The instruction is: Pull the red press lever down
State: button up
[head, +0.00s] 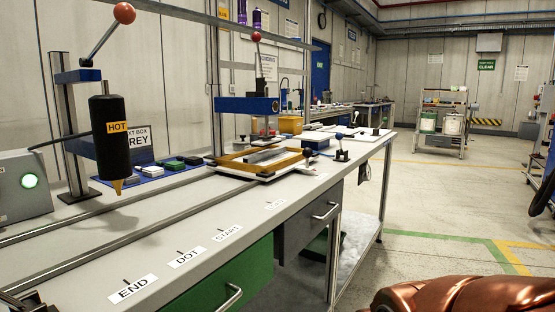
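Two levers with red ball knobs stand on the long bench. The near lever (104,39) tops a blue-headed stand (62,110) at the left, above a black cylinder marked HOT (108,136); it slants up to the right. The farther lever (259,66), with a darker red knob, stands almost upright over a blue-headed press (247,105) mid-bench. Which one is the press lever is not labelled. Both knobs are raised, and nothing touches them.
A yellow-framed fixture (262,163) sits under the farther press. Label strips (133,288) line the bench front, above green and grey drawers (308,221). The floor (430,215) right of the bench is open.

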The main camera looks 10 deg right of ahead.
aim_at(256, 37)
jog(key=z, duration=2.45)
jog(key=i, duration=1.75)
jog(key=u, duration=3.5)
